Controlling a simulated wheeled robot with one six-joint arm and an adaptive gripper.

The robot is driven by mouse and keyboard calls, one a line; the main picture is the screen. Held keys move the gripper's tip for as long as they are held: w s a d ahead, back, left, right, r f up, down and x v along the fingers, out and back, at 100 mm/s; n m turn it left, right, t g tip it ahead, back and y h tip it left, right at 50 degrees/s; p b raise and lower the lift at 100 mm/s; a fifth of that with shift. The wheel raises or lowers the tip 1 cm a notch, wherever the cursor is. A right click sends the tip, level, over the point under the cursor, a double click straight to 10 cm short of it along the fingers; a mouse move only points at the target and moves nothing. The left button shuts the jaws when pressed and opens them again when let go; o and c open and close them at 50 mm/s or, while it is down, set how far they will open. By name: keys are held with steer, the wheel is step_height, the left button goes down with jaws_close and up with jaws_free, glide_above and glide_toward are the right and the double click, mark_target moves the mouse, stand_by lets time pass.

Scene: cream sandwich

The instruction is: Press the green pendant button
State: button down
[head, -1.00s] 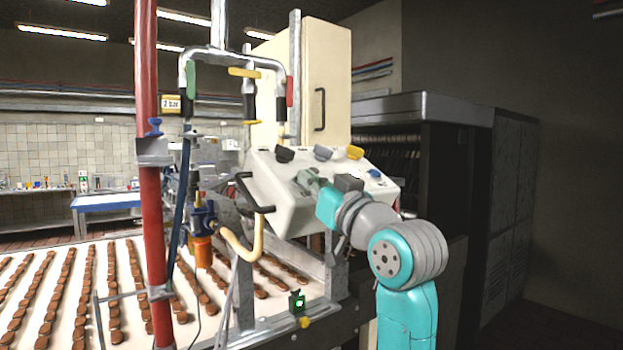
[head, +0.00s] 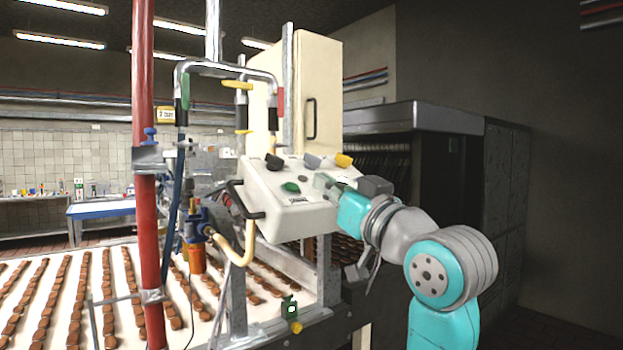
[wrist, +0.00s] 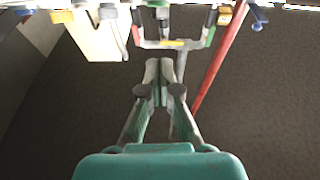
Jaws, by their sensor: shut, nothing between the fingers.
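The white control pendant (head: 290,212) hangs from the metal pipe frame, with its sloped top panel facing up. The green button (head: 290,187) is a low oval on that panel, left of my gripper and uncovered. My gripper (head: 322,182) is over the panel's right part, a short way right of the green button. Whether its tips touch the panel I cannot tell. In the wrist view, my gripper (wrist: 165,70) has its fingers together with nothing held. The green button cannot be made out there.
Black (head: 273,161), grey (head: 312,161) and yellow (head: 343,160) knobs line the panel's back edge. A black handle (head: 243,200) is on its left. A red pole (head: 148,220) stands left. A small box with a green light (head: 290,309) is below.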

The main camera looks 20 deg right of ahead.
steer(key=shift+v, duration=1.5)
stand_by(0.9)
step_height(320, 180, down, 33)
steer(key=m+g+h, duration=0.1)
steer(key=m+h, duration=0.3)
steer(key=s+f+m+g+h, duration=0.1)
steer(key=s+f, duration=0.6)
steer(key=f, duration=0.3)
steer(key=s+a+f+g, duration=0.1)
steer(key=s+f+g, duration=0.1)
steer(key=s+f, duration=1.4)
steer(key=s+a+n+g, duration=0.1)
steer(key=s+n, duration=0.1)
steer(key=s, duration=1.9)
steer(key=shift+s+a+r+g+h, duration=0.2)
steer(key=shift+a+r+g+h, duration=0.1)
steer(key=shift+g, duration=0.1)
